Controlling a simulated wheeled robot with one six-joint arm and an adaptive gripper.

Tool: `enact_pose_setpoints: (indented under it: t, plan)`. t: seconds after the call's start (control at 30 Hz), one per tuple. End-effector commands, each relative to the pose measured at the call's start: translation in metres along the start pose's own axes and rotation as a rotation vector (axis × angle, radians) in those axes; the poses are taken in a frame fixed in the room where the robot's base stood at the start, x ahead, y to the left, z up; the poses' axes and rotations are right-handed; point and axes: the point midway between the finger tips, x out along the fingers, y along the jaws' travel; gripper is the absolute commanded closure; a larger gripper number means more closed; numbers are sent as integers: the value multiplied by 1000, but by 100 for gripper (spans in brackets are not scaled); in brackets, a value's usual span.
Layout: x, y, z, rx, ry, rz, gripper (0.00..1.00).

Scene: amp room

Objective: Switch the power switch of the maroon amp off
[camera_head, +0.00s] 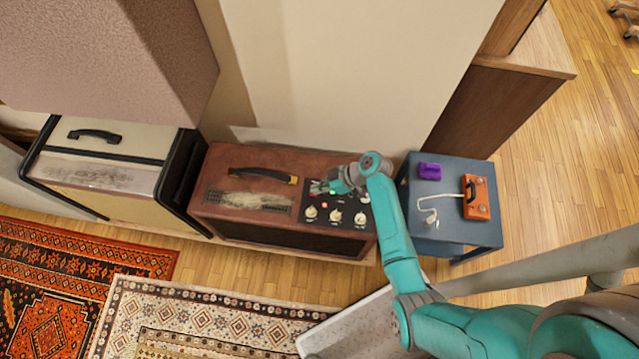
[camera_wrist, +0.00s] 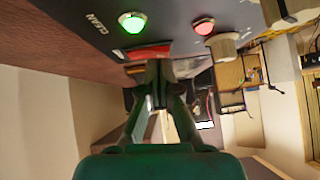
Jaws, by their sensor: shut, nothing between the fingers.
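The maroon amp (camera_head: 225,170) stands on the floor against the wall, with a black handle on top and a dark control panel (camera_head: 350,207) at its right end. My gripper (camera_head: 336,184) is shut and empty over the back part of that panel. In the wrist view the panel (camera_wrist: 172,15) shows a lit green lamp (camera_wrist: 132,22), a lit red lamp (camera_wrist: 204,26) and a red rocker switch (camera_wrist: 148,52). My fingertips (camera_wrist: 155,72) are right by the red switch and partly hide it; I cannot tell whether they touch it.
Cream knobs (camera_head: 335,216) line the panel's front. A cream amp with black edges (camera_head: 135,135) stands left. A blue-grey side table (camera_head: 450,235) on the right holds an orange pedal (camera_head: 481,197) with a white cable and a purple box (camera_head: 430,171). Patterned rugs (camera_head: 200,320) lie in front.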

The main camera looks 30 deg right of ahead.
Motion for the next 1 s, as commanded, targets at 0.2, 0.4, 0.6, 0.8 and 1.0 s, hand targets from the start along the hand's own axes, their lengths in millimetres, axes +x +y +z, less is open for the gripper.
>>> enact_pose_setpoints:
  t: [0.2,0.4,0.6,0.8,1.0]
  plan:
    - [1,0,1,-1,0,0,100]
    - [4,-1,4,0,-1,-1,100]
    - [4,-2,5,0,-2,-1,100]
    - [4,1,5,1,-3,-1,100]
    - [2,9,3,1,-3,1,100]
